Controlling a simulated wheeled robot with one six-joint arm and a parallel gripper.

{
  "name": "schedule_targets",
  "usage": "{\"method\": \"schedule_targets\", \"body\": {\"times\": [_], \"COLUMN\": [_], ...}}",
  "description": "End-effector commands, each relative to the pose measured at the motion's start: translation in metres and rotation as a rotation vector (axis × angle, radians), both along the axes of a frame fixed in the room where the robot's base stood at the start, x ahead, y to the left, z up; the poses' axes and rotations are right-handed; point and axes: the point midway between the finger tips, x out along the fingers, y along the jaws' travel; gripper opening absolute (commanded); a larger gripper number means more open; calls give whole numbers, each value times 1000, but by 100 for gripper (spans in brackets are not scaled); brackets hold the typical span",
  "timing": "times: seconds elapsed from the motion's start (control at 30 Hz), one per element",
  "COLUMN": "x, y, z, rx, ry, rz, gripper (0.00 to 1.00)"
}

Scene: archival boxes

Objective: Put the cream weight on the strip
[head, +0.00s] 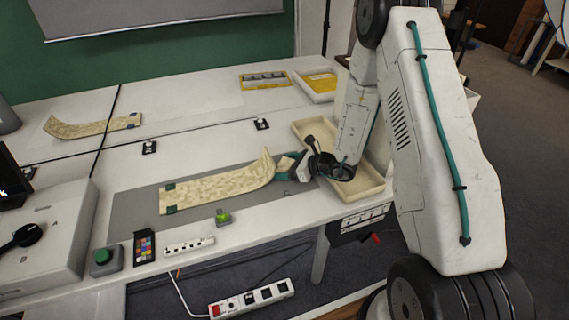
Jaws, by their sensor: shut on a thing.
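The cream strip (215,191) lies on the grey mat (130,212). Its right end curls up off the mat, and small dark green pieces sit at its flat left end. My gripper (290,164) is just right of the curled end, low over the mat's right part. It is shut on a small cream block, which looks like the cream weight (286,163). The jaws partly hide the block, and I cannot tell whether it touches the strip or the mat.
A shallow cream tray (372,190) stands right of the mat, partly behind my arm. A second curled strip (90,127) lies at the back left. A small green object (223,216), a colour card (144,247) and a white bar (189,245) line the front edge.

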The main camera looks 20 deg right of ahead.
Motion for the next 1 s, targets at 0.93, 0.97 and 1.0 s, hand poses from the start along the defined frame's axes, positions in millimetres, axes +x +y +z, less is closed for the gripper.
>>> {"method": "schedule_targets", "body": {"times": [0.93, 0.97, 1.0], "x": [-35, -39, -45], "y": [-38, -43, -48], "z": [23, 25, 28], "rx": [-1, -1, 0], "ry": [-3, -3, -2], "rz": [-6, -6, -6], "gripper": [100, 100, 100]}}
